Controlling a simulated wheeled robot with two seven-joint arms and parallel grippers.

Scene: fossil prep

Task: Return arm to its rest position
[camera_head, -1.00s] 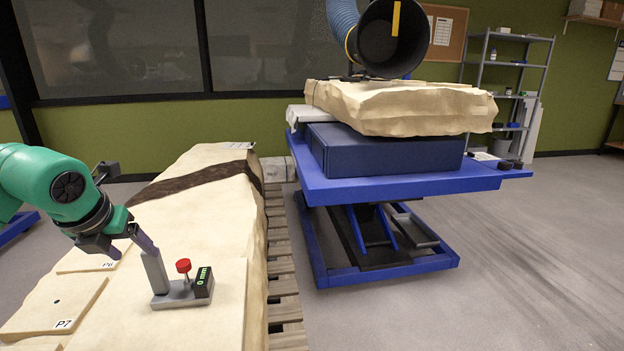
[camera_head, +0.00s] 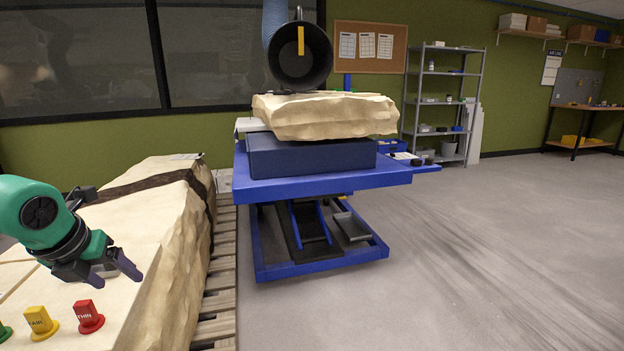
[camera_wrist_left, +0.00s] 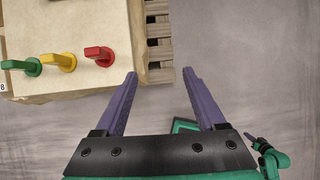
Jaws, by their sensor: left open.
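My left arm comes in from the left in the head view, in green and black. Its left gripper (camera_head: 114,276) is above the right side of a pale plaster-like block (camera_head: 130,225). In the left wrist view the two purple fingers (camera_wrist_left: 162,90) are spread apart with nothing between them, over the block's edge, the pallet and the grey floor.
Red (camera_head: 88,317), yellow (camera_head: 40,322) and green (camera_head: 4,332) markers stand on the block, near the left gripper. A wooden pallet (camera_head: 222,290) lies under the block. A blue lift table (camera_head: 320,186) carries another pale slab (camera_head: 325,114). Floor at right is clear.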

